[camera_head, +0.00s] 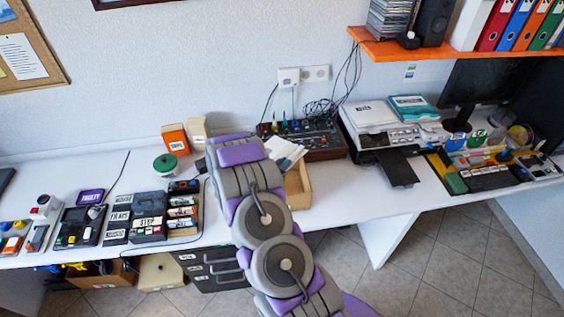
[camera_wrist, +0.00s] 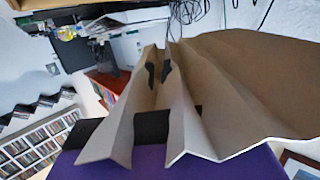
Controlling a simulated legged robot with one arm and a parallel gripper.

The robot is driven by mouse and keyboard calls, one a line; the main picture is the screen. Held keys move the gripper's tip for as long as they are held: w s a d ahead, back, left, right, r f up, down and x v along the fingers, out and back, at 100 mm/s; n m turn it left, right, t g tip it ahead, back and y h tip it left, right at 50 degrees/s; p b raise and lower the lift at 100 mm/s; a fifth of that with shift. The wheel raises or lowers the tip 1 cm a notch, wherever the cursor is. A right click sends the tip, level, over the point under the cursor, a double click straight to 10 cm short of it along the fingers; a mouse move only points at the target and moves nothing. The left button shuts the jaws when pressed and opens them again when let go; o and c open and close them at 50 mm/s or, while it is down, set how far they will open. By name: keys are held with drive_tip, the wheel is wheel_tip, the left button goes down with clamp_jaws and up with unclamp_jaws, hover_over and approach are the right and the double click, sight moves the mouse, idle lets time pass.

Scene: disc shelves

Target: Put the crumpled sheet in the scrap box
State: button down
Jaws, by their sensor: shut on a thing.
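The crumpled sheet (camera_wrist: 220,85) fills much of the wrist view, pale and tan with sharp folds. My gripper (camera_wrist: 159,72) is shut on it; its dark fingers show partly between the folds. In the head view, white folded paper (camera_head: 284,152), which looks like the sheet, shows just right of my purple and grey arm. It appears over or close to a light wooden open box (camera_head: 303,187) on the desk, likely the scrap box. I cannot tell the height of the sheet above the box. My arm hides the gripper and the box's left part in the head view.
A mixer-like panel (camera_head: 322,138) with cables stands behind the wooden box. A printer (camera_head: 380,125) is to its right. Labelled boxes and devices (camera_head: 150,205) crowd the desk at left. An orange shelf (camera_head: 400,45) overhangs at upper right. White desk shows right of the box.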

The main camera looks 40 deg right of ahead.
drive_tip(key=shift+a+f, duration=0.25)
drive_tip(key=shift+f, duration=0.35)
drive_tip(key=shift+a+f+b, duration=0.1)
drive_tip(key=shift+a+b, duration=0.25)
drive_tip(key=shift+a, duration=0.85)
drive_tip(key=c, duration=1.6)
unclamp_jaws()
drive_tip(key=shift+d, duration=0.2)
drive_tip(key=shift+o, duration=1.3)
drive_tip(key=shift+d+f, duration=0.1)
drive_tip(key=shift+d, duration=0.6)
drive_tip(key=shift+o, duration=1.2)
drive_tip(key=shift+d+f, duration=0.1)
drive_tip(key=shift+d, duration=0.15)
drive_tip(key=shift+w+v, duration=0.15)
drive_tip(key=shift+v, duration=0.5)
drive_tip(key=shift+w+v, duration=0.15)
drive_tip(key=shift+v, duration=0.45)
drive_tip(key=p+v, duration=0.1)
drive_tip(key=v, duration=1.4)
drive_tip(key=shift+s+a+p, duration=0.15)
drive_tip(key=shift+s+p, duration=0.1)
drive_tip(key=shift+p, duration=0.1)
